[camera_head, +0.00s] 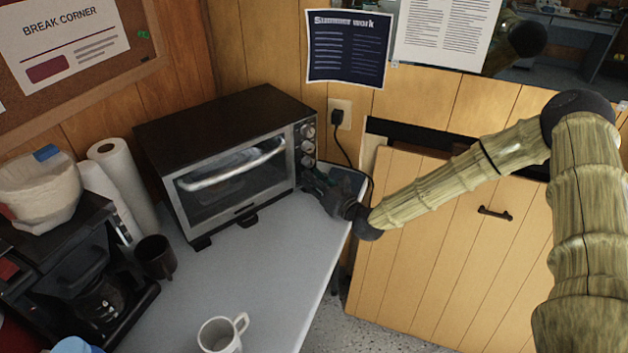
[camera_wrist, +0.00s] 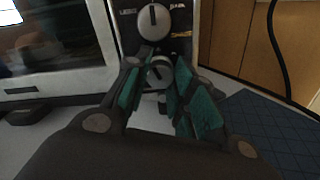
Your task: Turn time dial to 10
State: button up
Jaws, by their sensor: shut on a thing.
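The toaster oven (camera_head: 165,150) stands on the table with its glass door closed. Its control panel on the right carries a column of silver dials. In the wrist view an upper dial (camera_wrist: 153,22) has a dark pointer standing near upright. Just below it, the lowest visible dial (camera_wrist: 157,77) sits between the fingers of my gripper (camera_wrist: 154,68), which is shut on it. Its dark pointer is tilted up and to the left. The markings around it are too blurred to read. In the head view my gripper (camera_head: 313,180) reaches the panel's lower end and hides that dial.
A black power cord (camera_head: 347,148) hangs from the wall outlet beside the oven. A dark blue mat (camera_wrist: 262,130) lies right of the panel. A white mug (camera_head: 220,335), dark cup (camera_head: 155,257) and coffee maker (camera_head: 75,270) stand on the table, whose middle is clear.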

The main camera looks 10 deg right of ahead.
jog(key=shift+f, duration=0.1)
jog(key=o, duration=1)
jog(key=shift+d, duration=0.1)
jog(key=shift+o, duration=0.2)
jog(key=shift+s, duration=0.1)
jog(key=v, duration=1.2)
